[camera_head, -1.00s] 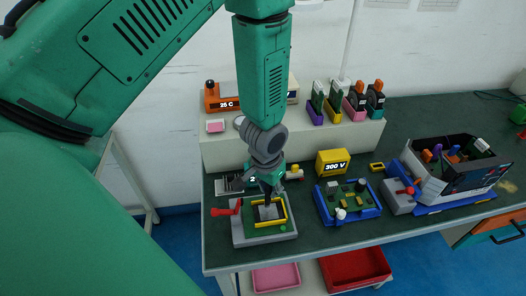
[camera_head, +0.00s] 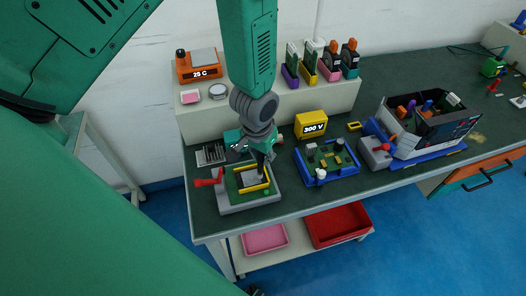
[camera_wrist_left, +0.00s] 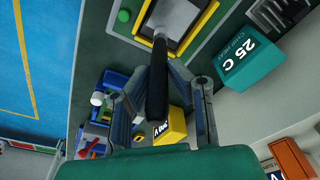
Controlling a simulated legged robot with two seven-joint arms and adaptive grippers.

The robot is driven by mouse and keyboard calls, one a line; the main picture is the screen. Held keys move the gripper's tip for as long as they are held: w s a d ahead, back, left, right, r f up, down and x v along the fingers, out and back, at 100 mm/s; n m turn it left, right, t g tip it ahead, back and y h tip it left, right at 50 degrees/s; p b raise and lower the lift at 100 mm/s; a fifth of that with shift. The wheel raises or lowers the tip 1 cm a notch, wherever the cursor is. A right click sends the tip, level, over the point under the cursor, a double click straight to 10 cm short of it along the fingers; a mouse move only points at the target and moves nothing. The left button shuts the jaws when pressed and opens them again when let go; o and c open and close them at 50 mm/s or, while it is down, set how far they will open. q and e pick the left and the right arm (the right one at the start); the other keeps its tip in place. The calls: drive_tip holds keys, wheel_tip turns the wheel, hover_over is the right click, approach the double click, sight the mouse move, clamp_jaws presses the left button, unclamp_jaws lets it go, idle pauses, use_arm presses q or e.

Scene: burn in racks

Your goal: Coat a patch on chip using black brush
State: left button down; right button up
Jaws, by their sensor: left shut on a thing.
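My left gripper (camera_head: 264,158) is shut on the black brush (camera_wrist_left: 158,80), whose dark handle runs between the fingers in the left wrist view. The brush points down at the grey chip (camera_wrist_left: 177,18) inside a yellow frame (camera_wrist_left: 210,14). In the head view the chip (camera_head: 248,178) sits in the yellow frame on a green board, held in a grey fixture (camera_head: 252,206) with a red handle (camera_head: 205,182). The brush tip is over the right part of the chip; I cannot tell whether it touches. My right gripper is not in view.
A blue tray with a green circuit board (camera_head: 327,178) and a yellow 300 V box (camera_head: 311,125) stand right of the fixture. A teal 25 C box (camera_wrist_left: 250,58) is close beside the gripper. A white shelf (camera_head: 250,110) runs behind.

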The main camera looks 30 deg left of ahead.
use_arm(q)
drive_tip(key=shift+s+a+r+p, duration=0.1)
drive_tip(key=shift+s+a+p, duration=0.3)
drive_tip(key=shift+s+a, duration=0.7)
drive_tip(key=shift+s+a+p, duration=0.4)
drive_tip(key=shift+s+a, duration=0.45)
drive_tip(key=shift+s, duration=0.3)
drive_tip(key=shift+a, duration=0.1)
drive_tip(key=shift+w+d, duration=1.2)
drive_tip(key=shift+w, duration=0.05)
drive_tip(key=shift+w+d, duration=1)
drive_tip(key=shift+w, duration=0.25)
drive_tip(key=shift+r, duration=3)
drive_tip(key=shift+r, duration=0.1)
